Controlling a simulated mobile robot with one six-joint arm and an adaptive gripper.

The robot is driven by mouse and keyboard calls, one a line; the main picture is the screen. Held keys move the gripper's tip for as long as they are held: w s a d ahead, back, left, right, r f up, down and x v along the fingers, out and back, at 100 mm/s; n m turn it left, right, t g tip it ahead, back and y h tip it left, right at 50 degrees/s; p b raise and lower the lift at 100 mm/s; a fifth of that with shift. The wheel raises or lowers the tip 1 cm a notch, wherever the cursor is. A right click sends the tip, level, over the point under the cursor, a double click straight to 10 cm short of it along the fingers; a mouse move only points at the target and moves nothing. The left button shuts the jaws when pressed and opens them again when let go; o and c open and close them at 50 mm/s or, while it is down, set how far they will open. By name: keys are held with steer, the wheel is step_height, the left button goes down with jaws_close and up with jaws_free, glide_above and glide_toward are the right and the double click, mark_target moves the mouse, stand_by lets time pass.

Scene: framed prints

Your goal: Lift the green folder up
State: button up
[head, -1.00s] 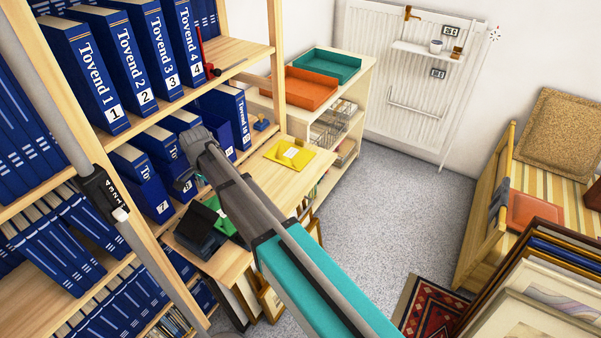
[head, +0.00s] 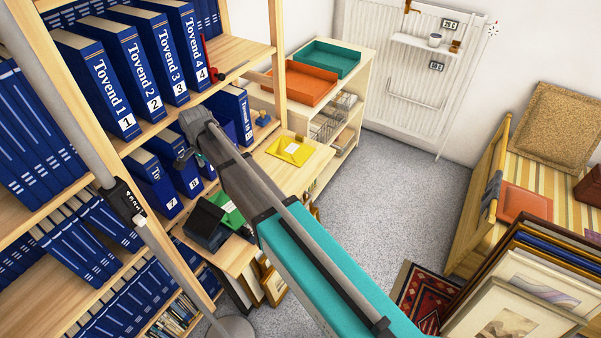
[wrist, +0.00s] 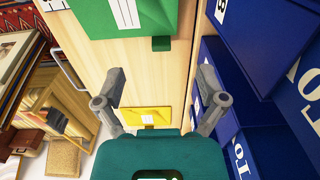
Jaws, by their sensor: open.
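The green folder (head: 231,212) lies on the wooden desk-height shelf beside a black box, partly hidden behind my arm in the head view. In the wrist view the green folder (wrist: 150,12) shows at the top edge with a white label, cut off by the frame. The folder lies beyond the fingertips, not touched.
A yellow folder (head: 290,150) lies on the same shelf to the right. A black box (head: 204,224) stands left of the green folder. Blue binders (head: 152,184) stand close by my gripper; they also line the right of the wrist view (wrist: 240,60).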

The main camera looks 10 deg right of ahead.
steer(key=s+d+n, duration=0.3)
steer(key=s+d, duration=0.1)
steer(key=d, duration=0.9)
steer(key=s+d+n, duration=0.2)
steer(key=s+d, duration=0.3)
steer(key=d, duration=0.9)
steer(key=shift+r+n, duration=0.4)
steer(key=shift+r, duration=0.05)
steer(key=shift+s, duration=0.1)
steer(key=s+d+n, duration=0.2)
steer(key=s+d, duration=0.4)
steer(key=d, duration=0.1)
steer(key=shift+d, duration=0.25)
stand_by(0.5)
